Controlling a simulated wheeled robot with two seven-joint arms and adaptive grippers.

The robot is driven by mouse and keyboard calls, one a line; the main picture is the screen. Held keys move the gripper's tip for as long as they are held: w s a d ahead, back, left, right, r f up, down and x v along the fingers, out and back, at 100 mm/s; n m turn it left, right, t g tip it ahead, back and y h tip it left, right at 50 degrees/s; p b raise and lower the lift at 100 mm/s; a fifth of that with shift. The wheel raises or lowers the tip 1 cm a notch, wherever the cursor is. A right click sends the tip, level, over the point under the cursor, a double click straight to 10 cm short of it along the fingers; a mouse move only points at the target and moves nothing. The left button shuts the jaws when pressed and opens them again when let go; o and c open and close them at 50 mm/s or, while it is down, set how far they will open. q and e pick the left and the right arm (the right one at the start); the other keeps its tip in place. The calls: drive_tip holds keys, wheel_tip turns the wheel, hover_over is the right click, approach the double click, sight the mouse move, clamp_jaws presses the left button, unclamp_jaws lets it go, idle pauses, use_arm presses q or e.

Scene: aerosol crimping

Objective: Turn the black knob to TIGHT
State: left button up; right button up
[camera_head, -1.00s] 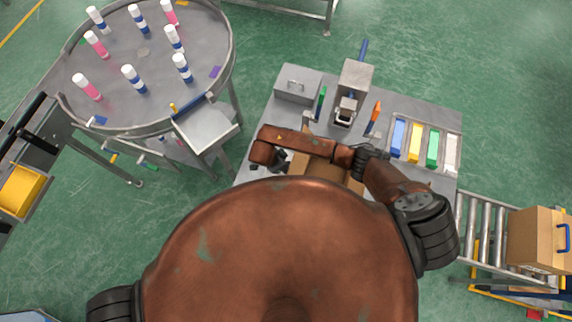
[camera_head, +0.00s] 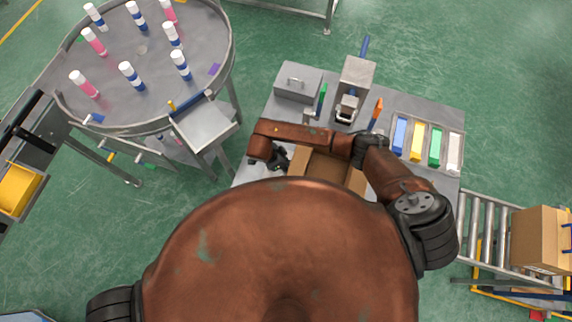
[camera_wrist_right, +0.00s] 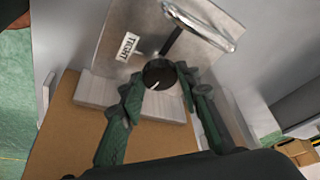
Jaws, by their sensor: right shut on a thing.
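The black knob (camera_wrist_right: 159,74) sits on a metal panel in the right wrist view. A white mark on its face points down and slightly left. The white TIGHT label (camera_wrist_right: 127,46) is on the panel, up and left of the knob. My right gripper (camera_wrist_right: 158,86) has its green fingers on either side of the knob and is shut on it. In the head view my right gripper (camera_head: 279,160) is small and dark beside the open box, and the knob cannot be made out there. My left gripper is not in view.
An open cardboard box (camera_head: 328,171) stands close to my right arm. The crimping machine (camera_head: 354,80), a grey case (camera_head: 298,83) and a tray of coloured blocks (camera_head: 457,162) are on the table. A round table (camera_head: 140,75) holds several cans.

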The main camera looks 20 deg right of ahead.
drive_tip(key=m+b, duration=0.1)
drive_tip(key=m+g+b, duration=0.1)
drive_tip(key=shift+w+f+m+b, duration=0.2)
drive_tip(key=shift+w+m+b, duration=0.1)
drive_tip(key=shift+b, duration=0.1)
drive_tip(key=m+g+b, duration=0.1)
drive_tip(key=m, duration=0.1)
drive_tip(key=m+g+b, duration=0.1)
drive_tip(key=m+b, duration=0.1)
drive_tip(key=m, duration=0.1)
drive_tip(key=shift+w+d+r, duration=0.1)
drive_tip(key=shift+w, duration=0.05)
drive_tip(key=m+g+y+b, duration=0.1)
drive_tip(key=m, duration=0.3)
drive_tip(key=shift+w+d, duration=0.1)
drive_tip(key=m+y, duration=0.1)
drive_tip(key=m, duration=0.1)
drive_tip(key=m+g+y, duration=0.1)
drive_tip(key=m, duration=0.1)
drive_tip(key=shift+w+d+r+m+b, duration=0.1)
drive_tip(key=shift+d+m+b, duration=0.05)
drive_tip(key=shift+m+b, duration=0.2)
drive_tip(key=shift+m, duration=0.25)
drive_tip(key=o, duration=1.2)
drive_tip(key=shift+c, duration=0.2)
drive_tip(key=shift+r, duration=0.1)
